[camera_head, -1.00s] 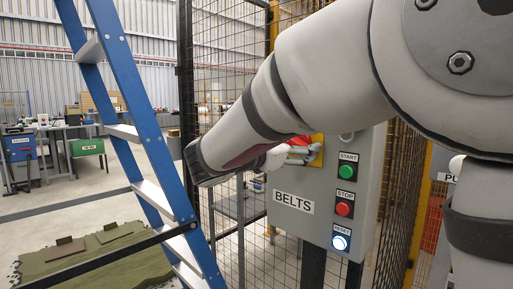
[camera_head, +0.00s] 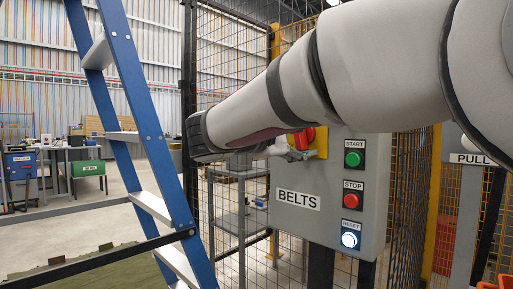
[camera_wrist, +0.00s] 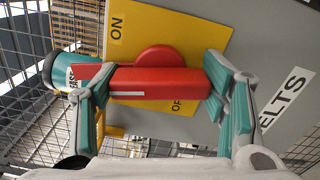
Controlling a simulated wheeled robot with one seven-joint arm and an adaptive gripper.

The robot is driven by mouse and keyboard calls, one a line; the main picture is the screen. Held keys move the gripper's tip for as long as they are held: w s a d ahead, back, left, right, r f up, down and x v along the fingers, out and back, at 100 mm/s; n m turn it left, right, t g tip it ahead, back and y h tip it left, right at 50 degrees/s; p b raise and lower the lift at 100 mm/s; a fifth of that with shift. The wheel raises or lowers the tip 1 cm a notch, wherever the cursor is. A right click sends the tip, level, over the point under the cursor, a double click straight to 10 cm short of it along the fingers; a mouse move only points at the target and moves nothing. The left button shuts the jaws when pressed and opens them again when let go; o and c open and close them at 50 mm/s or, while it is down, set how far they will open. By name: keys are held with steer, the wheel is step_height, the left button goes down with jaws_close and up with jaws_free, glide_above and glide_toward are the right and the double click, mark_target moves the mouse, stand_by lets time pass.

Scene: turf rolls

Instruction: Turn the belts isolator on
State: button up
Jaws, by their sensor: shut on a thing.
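The belts isolator is a red handle (camera_head: 304,138) on a yellow plate (camera_head: 321,142) at the top left of the grey BELTS box (camera_head: 325,225). In the wrist view the red handle (camera_wrist: 150,80) lies between my two fingers, with the yellow plate (camera_wrist: 180,35) behind it. ON is readable on the plate; the OFF mark is partly covered by the handle. My gripper (camera_wrist: 160,95) is shut on the handle, one finger at each end. In the head view my arm hides part of the handle. I cannot tell which mark the handle points to.
Green START (camera_head: 354,158), red STOP (camera_head: 352,200) and lit RESET (camera_head: 350,239) buttons run down the box's right side. A blue ladder (camera_head: 140,120) stands at left. Mesh fencing (camera_head: 225,60) is around the box. Benches (camera_head: 60,160) are far left.

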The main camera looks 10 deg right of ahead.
steer(key=shift+f+m+b, duration=0.1)
steer(key=shift+m+b, duration=1)
steer(key=shift+m, duration=0.1)
steer(key=o, duration=1.2)
steer(key=shift+c, duration=0.2)
steer(key=v, duration=1.2)
